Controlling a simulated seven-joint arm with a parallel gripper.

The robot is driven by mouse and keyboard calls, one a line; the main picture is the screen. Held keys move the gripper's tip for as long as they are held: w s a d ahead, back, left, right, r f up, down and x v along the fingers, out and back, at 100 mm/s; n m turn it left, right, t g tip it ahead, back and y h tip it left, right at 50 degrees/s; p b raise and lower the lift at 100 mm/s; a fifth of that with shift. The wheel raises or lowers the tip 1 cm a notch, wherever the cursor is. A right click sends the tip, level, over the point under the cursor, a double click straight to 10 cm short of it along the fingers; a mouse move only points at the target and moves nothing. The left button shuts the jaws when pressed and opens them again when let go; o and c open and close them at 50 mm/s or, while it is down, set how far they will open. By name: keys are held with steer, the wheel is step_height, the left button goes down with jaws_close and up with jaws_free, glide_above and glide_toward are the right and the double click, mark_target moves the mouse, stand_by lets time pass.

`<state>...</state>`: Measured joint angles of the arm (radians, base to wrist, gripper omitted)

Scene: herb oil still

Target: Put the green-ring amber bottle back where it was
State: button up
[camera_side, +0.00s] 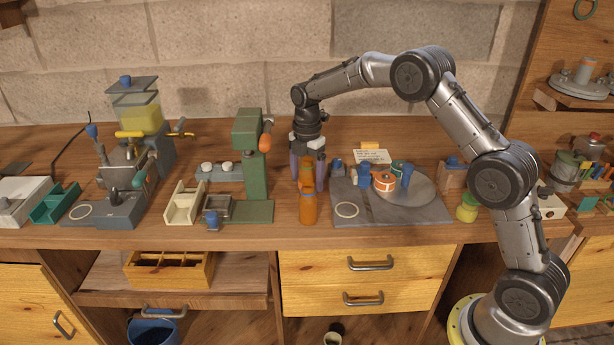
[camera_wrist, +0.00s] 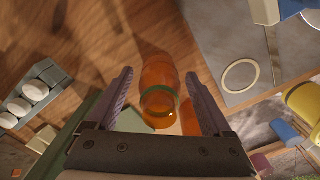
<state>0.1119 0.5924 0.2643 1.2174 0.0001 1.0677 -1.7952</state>
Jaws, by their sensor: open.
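The green-ring amber bottle (camera_wrist: 157,72) is between my gripper's two fingers in the wrist view, with its green band showing; gaps separate it from the fingers. In the side view it shows as an orange shape (camera_side: 307,170) between the purple fingers, partly hidden by another amber bottle (camera_side: 308,212) in front. That front bottle stands upright on the bench and seems to have a bluish band. A second amber piece (camera_wrist: 189,118) beside the green-ring bottle in the wrist view is partly hidden by my gripper. My gripper (camera_side: 307,185) points down and is open around the green-ring bottle.
A green press (camera_side: 251,165) stands close on the left. A grey plate (camera_side: 420,215) with a white ring (camera_side: 347,210), an orange-and-white roll (camera_side: 384,181) and blue parts lies on the right. Bench behind my gripper looks clear.

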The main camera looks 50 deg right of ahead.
step_height(320, 180, up, 11)
steer(key=shift+r, duration=0.8)
steer(key=s+a+r+m+t, duration=0.2)
steer(key=s+r+m, duration=0.3)
steer(key=s, duration=0.4)
steer(key=s+a+r+m+t, duration=0.15)
steer(key=s+r+m, duration=0.3)
steer(key=s, duration=0.45)
steer(key=s+a+f+m+t, duration=0.1)
steer(key=s+f+m, duration=0.2)
steer(key=s, duration=0.6)
steer(key=s+a+f+m+t, duration=0.1)
steer(key=s+f+m, duration=0.2)
steer(key=s+m, duration=0.3)
steer(key=s, duration=0.3)
steer(key=shift+a+f+m, duration=0.2)
steer(key=shift+f+m, duration=0.15)
steer(key=shift+s, duration=0.1)
